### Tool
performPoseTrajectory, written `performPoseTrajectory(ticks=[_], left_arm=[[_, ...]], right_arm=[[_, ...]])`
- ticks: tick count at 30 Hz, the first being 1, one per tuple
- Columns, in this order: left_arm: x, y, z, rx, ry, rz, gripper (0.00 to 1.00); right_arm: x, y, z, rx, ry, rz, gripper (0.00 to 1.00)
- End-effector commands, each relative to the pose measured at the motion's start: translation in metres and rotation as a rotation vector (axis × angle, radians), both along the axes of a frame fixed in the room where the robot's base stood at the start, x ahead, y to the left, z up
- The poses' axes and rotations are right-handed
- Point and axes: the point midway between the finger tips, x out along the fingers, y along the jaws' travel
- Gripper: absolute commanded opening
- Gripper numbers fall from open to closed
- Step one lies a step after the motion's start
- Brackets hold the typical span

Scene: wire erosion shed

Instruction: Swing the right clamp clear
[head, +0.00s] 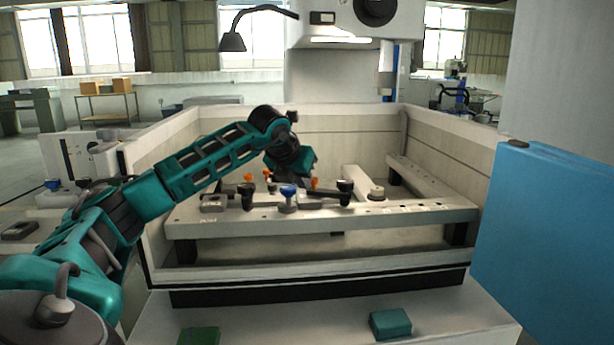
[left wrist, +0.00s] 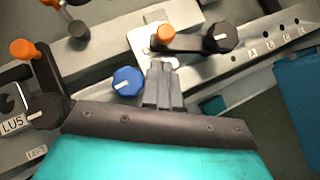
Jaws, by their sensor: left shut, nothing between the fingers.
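The right clamp has a dark arm with a black knob (left wrist: 220,37) at one end and an orange-tipped handle (left wrist: 165,34) at the other. In the head view its black knob (head: 345,186) stands on the front rail (head: 400,209). A blue knob (left wrist: 127,81) is left of my fingers; it also shows in the head view (head: 288,191). The left clamp, with orange tip (left wrist: 22,49) and black knob (left wrist: 44,112), is farther left. My left gripper (left wrist: 163,72) is shut and empty, its fingertips appearing just below the right orange handle; I cannot tell whether they touch. My right gripper is out of view.
The pale tank walls (head: 450,145) surround the rails. A blue panel (head: 540,235) stands at the right. A teal block (head: 390,323) and a green block (head: 198,336) lie on the front ledge. A lamp (head: 233,42) hangs above the back left.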

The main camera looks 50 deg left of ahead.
Motion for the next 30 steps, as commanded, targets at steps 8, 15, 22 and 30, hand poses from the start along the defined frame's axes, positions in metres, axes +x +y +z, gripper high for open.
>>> performPoseTrajectory(ticks=[8, 15, 22, 30], left_arm=[[0.022, 0.008, -0.002, 0.0, -0.001, -0.001, 0.0], [0.025, 0.009, -0.003, 0.001, -0.001, -0.002, 0.0], [0.024, 0.009, -0.003, 0.0, -0.001, -0.003, 0.0], [0.024, 0.012, -0.002, -0.001, 0.0, -0.045, 0.0]], right_arm=[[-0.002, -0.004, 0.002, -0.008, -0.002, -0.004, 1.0], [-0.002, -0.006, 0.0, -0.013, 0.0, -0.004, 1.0], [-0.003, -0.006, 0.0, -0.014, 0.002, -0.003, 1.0], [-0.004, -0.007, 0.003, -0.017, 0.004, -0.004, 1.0]])
